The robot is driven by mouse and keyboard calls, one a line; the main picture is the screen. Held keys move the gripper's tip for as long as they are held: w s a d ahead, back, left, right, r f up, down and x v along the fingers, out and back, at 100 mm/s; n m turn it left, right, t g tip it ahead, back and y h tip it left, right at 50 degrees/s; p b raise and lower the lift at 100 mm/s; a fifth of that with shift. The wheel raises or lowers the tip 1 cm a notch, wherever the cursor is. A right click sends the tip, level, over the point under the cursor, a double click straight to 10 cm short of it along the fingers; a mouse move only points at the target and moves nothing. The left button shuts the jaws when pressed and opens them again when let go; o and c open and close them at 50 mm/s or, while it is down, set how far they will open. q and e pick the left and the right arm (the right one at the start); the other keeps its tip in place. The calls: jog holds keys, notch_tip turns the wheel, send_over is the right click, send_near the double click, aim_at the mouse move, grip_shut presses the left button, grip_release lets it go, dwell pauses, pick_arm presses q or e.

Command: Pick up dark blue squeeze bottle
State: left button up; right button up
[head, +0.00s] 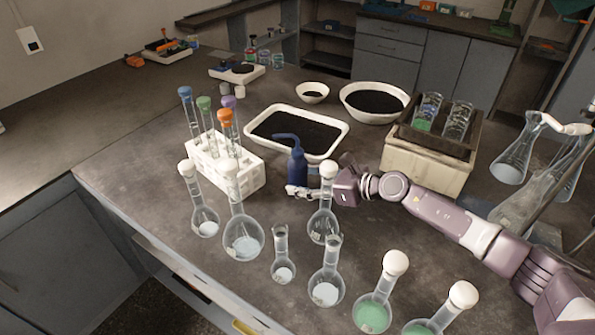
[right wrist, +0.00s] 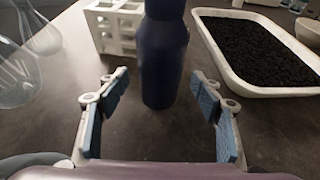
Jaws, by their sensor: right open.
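The dark blue squeeze bottle (head: 297,168) stands upright on the dark bench in the head view, its bent spout pointing left. It also shows in the right wrist view (right wrist: 165,58), with its top cut off by the frame edge. My right gripper (head: 300,190) reaches in from the right at the bottle's base, partly behind a white-stoppered flask. In the right wrist view my right gripper (right wrist: 158,112) is open, with one blue-padded finger to each side. The bottle stands just ahead, roughly centred between the fingers. My left gripper is in neither view.
A white rack (head: 238,174) with stoppered tubes stands left of the bottle. A white tray of black granules (head: 343,129) lies behind it. Several glass flasks (head: 243,246) crowd the front. A beige box with beakers (head: 425,172) stands right, beyond my arm.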

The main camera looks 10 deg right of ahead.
jog(key=shift+x, duration=1.3)
jog(key=shift+c, duration=0.6)
jog(key=c, duration=0.6)
jog(key=shift+r, duration=0.1)
